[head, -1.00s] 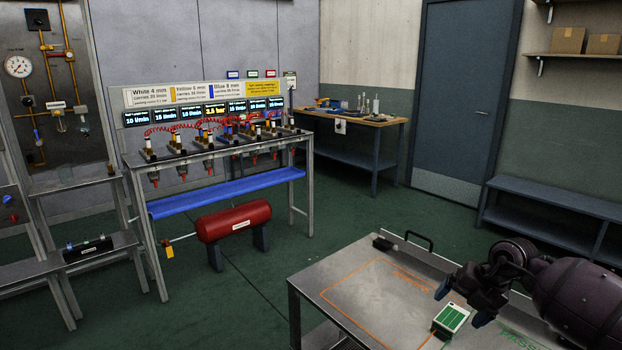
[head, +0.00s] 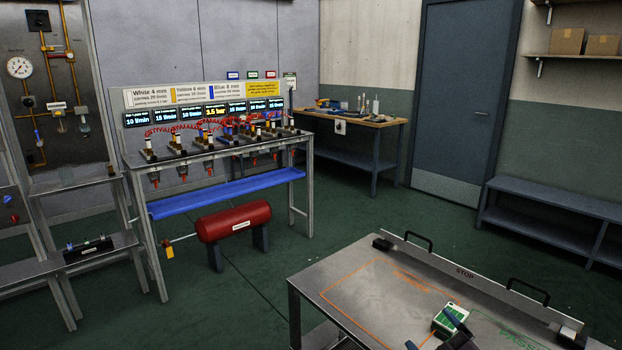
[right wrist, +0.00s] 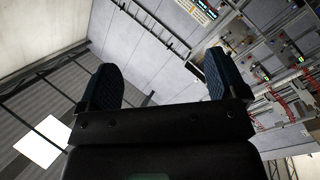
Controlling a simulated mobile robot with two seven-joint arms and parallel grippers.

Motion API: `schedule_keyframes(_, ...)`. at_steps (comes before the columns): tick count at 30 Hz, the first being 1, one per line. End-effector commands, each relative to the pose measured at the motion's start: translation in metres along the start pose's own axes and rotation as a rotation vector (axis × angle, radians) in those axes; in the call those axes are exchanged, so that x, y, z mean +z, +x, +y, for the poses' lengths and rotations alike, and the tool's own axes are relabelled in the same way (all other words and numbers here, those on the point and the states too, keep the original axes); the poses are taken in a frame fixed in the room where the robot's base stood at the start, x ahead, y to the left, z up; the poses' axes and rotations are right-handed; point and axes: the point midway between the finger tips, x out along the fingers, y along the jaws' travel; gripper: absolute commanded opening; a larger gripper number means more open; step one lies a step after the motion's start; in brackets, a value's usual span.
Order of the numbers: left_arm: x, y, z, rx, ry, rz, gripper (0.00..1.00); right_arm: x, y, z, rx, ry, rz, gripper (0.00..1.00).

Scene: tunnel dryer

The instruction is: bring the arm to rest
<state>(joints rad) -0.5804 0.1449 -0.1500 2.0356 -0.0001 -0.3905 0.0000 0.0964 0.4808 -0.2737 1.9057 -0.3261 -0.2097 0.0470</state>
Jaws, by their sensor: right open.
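My right gripper (head: 436,336) shows only in part at the bottom edge of the head view, low over the near table's front side in the picture. In the right wrist view my right gripper (right wrist: 163,78) has its two dark blue fingers wide apart with nothing between them. It points up at the wall and ceiling there. The rest of the right arm is out of the head view. My left gripper is in neither view.
A green and white box (head: 446,320) sits on the metal table (head: 345,262), partly covered by a gripper finger. The table has black handles and a raised back edge marked STOP. A bench with gauges (head: 190,154) stands left; open floor lies between.

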Motion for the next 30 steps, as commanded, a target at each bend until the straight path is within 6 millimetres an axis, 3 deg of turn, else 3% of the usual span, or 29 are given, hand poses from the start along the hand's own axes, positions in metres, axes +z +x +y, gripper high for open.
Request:
schedule_keyframes(6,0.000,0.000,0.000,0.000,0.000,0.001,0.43,0.056,-0.080,-0.058,-0.034,0.334,-0.283,0.90)
schedule_keyframes(12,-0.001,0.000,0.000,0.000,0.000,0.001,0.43,0.084,-0.157,-0.101,-0.022,0.569,-0.451,0.90)
schedule_keyframes(18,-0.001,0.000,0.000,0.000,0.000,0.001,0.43,0.108,-0.228,-0.135,0.006,0.661,-0.601,0.90)
schedule_keyframes(24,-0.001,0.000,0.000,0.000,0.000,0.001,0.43,0.117,-0.266,-0.153,0.004,0.686,-0.678,0.90)
schedule_keyframes(30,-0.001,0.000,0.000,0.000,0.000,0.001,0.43,0.118,-0.270,-0.155,0.003,0.686,-0.685,0.90)
